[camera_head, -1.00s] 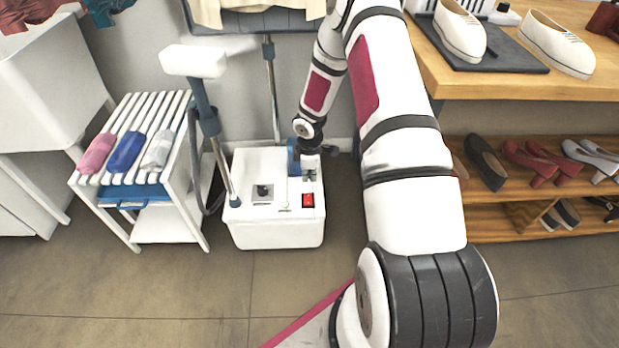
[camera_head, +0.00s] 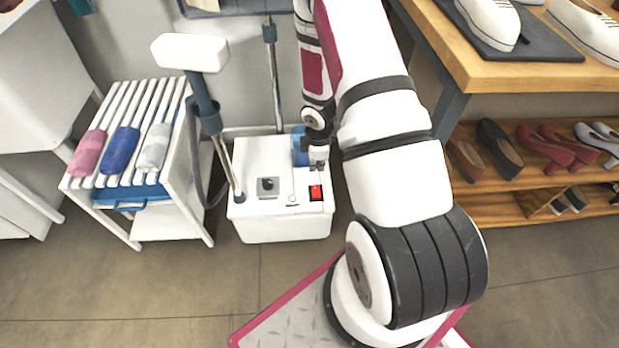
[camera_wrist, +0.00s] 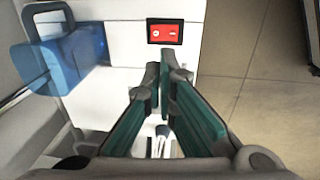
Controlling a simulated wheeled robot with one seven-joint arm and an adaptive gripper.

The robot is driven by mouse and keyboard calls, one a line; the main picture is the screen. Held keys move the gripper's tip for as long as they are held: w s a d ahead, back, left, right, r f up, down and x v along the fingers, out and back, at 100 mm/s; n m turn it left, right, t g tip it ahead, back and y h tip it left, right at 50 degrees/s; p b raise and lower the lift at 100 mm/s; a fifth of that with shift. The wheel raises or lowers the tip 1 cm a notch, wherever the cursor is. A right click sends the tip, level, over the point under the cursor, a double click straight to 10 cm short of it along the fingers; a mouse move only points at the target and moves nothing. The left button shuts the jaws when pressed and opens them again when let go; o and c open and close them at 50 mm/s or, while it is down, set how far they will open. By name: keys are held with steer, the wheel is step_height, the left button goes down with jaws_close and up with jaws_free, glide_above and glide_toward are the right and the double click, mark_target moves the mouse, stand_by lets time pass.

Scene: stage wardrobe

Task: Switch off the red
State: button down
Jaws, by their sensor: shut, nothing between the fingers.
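The red rocker switch (camera_head: 316,192) sits in a black frame at the front right of the white steamer base (camera_head: 255,225). In the wrist view the red switch (camera_wrist: 164,31) shows just beyond my fingertips, with small white marks on it. My gripper (camera_wrist: 159,75) is shut and empty, its green-padded fingers pointing toward the switch with a gap between. In the head view my gripper (camera_head: 318,163) is small and partly hidden by my arm, just behind the switch. I cannot tell its exact height above the base.
A blue container (camera_wrist: 75,55) stands on the base beside my gripper. A round knob plate (camera_head: 268,187) is left of the switch. Metal poles rise from the base. A white slatted rack (camera_head: 150,200) stands left, a shoe shelf (camera_head: 500,215) right. Floor in front is clear.

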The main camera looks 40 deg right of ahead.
mark_target(315, 189)
steer(key=f+b, duration=0.1)
steer(key=f, duration=0.3)
steer(key=w+f+b, duration=0.1)
steer(key=f+b, duration=0.1)
steer(key=f, duration=0.3)
steer(key=d+f+b, duration=0.1)
steer(key=f+b, duration=0.1)
steer(key=f, duration=0.3)
steer(key=shift+w, duration=0.25)
steer(key=shift+w+f+b, duration=0.1)
steer(key=shift+f+b, duration=0.2)
steer(key=shift+d, duration=0.1)
